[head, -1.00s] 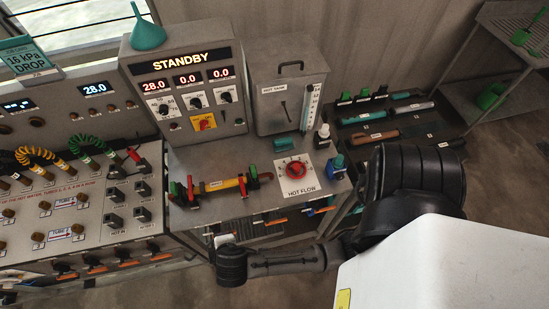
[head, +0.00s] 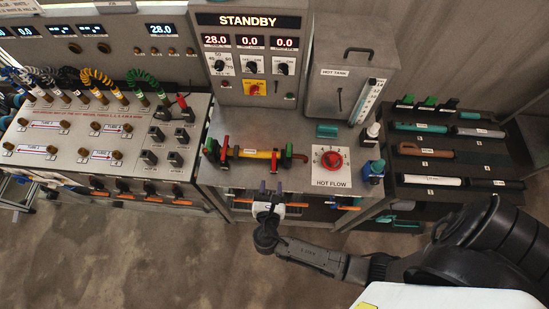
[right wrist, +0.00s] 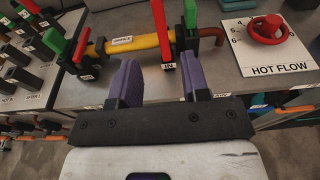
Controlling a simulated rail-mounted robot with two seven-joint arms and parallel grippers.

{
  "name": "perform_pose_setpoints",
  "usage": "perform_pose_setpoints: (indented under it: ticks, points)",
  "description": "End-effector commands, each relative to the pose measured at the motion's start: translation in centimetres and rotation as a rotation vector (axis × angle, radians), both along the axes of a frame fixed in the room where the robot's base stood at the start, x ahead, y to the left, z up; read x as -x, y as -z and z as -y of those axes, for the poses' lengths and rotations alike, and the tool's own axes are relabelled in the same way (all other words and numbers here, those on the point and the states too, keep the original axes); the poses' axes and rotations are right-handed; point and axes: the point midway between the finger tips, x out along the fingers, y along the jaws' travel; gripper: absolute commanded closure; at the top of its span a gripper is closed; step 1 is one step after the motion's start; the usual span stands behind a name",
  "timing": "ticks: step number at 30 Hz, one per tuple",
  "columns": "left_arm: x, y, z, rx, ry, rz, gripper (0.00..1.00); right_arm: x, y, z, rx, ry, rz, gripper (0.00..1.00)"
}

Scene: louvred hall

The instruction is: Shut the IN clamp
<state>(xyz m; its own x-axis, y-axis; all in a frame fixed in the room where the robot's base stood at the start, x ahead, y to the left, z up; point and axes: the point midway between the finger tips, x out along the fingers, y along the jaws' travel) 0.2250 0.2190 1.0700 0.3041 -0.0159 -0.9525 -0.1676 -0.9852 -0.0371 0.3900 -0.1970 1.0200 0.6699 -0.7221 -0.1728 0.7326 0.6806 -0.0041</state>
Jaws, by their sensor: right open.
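The IN clamp (right wrist: 168,66) has a red lever standing upright, with its IN label low on the front. It sits at the right end of the yellow tube (right wrist: 130,43); in the head view its red lever (head: 275,160) is on the bench. A green lever (right wrist: 190,15) stands just to its right. My right gripper (right wrist: 155,82) is open and empty. My left gripper is not in view.
Another red lever (right wrist: 82,45) and green lever (right wrist: 52,40) stand at the tube's left end. The red HOT FLOW knob (head: 332,160) is to the right. Tools with coloured handles hang under the bench edge. The hot tank (head: 345,85) stands behind.

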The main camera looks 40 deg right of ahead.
Motion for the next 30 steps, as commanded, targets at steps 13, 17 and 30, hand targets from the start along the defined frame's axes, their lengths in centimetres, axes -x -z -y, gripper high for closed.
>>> perform_pose_setpoints:
  ticks: [13, 17, 30]
  points:
    - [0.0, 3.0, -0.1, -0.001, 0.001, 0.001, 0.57, -3.9, 1.3, 4.1, -0.002, 0.001, 0.005, 0.57]
    - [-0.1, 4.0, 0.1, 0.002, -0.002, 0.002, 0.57, -5.0, 1.7, 5.4, -0.003, 0.001, 0.004, 0.57]
    - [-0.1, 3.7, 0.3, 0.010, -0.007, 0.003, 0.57, -6.1, 1.4, 6.6, -0.004, 0.001, 0.002, 0.57]
